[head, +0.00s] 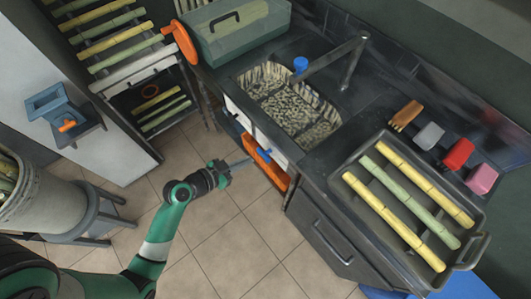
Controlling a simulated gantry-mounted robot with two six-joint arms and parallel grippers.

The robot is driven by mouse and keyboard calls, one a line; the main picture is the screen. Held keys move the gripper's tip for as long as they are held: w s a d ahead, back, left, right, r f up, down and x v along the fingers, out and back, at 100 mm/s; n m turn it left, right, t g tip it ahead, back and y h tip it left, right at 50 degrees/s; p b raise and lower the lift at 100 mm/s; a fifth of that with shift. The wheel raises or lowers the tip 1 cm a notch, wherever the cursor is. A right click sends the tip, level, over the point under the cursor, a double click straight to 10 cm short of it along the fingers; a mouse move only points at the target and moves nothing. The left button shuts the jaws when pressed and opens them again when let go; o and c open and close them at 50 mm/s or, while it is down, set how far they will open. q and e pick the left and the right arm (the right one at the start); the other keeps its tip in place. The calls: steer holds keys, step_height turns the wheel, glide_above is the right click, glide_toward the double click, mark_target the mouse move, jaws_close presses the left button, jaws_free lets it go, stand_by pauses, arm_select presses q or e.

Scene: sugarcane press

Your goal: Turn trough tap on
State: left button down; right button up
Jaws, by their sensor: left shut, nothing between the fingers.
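The trough (238,80) is a basin with a speckled pattern inside, set in the dark counter. A grey metal tap (349,68) stands at its back right, with its spout reaching left over the basin. A blue knob (300,64) sits at the basin's back edge by the spout's end; whether it belongs to the tap I cannot tell. My left gripper (246,160) is shut and empty, low in front of the counter, beside an orange part (268,168) under the trough. It is well apart from the tap and the blue knob. My right gripper is not in view.
A dark tray (344,161) with yellow and green canes lies on the counter at right. Several small coloured blocks (459,154) are behind it. A green clear-sided box (238,32) stands left of the trough. A cane rack (122,70) is further left. Tiled floor (220,225) is free.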

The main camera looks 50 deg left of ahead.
arm_select(q)
steer(key=f, duration=0.1)
steer(key=b, duration=0.3)
glide_above(264, 158)
steer(key=d, duration=0.1)
steer(key=f, duration=0.3)
steer(key=shift+s+d+f, duration=0.15)
steer(key=shift+s+f, duration=0.2)
step_height(264, 158, down, 3)
steer(key=shift+s+f+b, duration=0.15)
steer(key=shift+f+b, duration=0.05)
steer(key=shift+b, duration=0.85)
steer(key=shift+f, duration=0.2)
steer(key=shift+s, duration=0.1)
